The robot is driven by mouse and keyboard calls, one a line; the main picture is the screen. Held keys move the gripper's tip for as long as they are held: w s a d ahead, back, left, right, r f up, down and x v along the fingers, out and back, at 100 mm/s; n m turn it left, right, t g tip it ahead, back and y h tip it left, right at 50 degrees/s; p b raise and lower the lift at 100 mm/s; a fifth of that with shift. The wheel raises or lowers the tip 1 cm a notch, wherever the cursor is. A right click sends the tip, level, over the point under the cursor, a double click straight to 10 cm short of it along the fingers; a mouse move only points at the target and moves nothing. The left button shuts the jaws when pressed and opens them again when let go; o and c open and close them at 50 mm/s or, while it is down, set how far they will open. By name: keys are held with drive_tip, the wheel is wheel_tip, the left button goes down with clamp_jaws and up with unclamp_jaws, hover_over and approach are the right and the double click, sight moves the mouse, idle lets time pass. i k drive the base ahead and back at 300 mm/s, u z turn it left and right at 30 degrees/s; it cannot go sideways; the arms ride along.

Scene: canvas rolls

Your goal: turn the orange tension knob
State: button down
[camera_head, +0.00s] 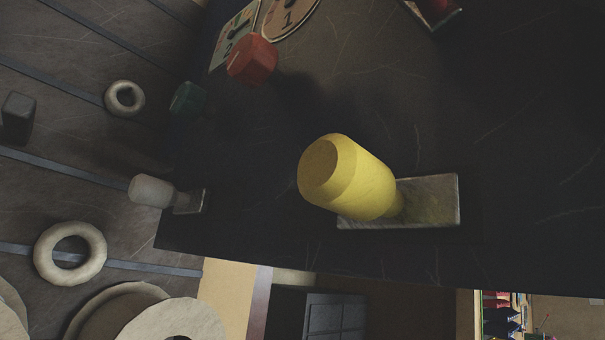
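A red-orange faceted knob (252,61) sticks out from the dark panel (480,120) at the upper left of the view; it is the closest match to the orange tension knob. A round dial plate marked 1 (290,14) and a pale plate marked 2 (236,34) lie just above it, partly cut off by the top edge. My gripper does not show in this view, so its place relative to the knob cannot be seen.
A large yellow handle (345,177) stands out from a metal plate (432,200) near the middle. A small green knob (187,98), a grey-white knob (151,190) and pale rings (70,253) are at the left. A red object (437,11) is at the top.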

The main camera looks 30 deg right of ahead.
sight(252, 62)
drive_tip(key=u, duration=1.45)
drive_tip(key=k, duration=0.6)
drive_tip(key=z, duration=1.35)
drive_tip(key=k, duration=0.3)
drive_tip(key=z, duration=0.1)
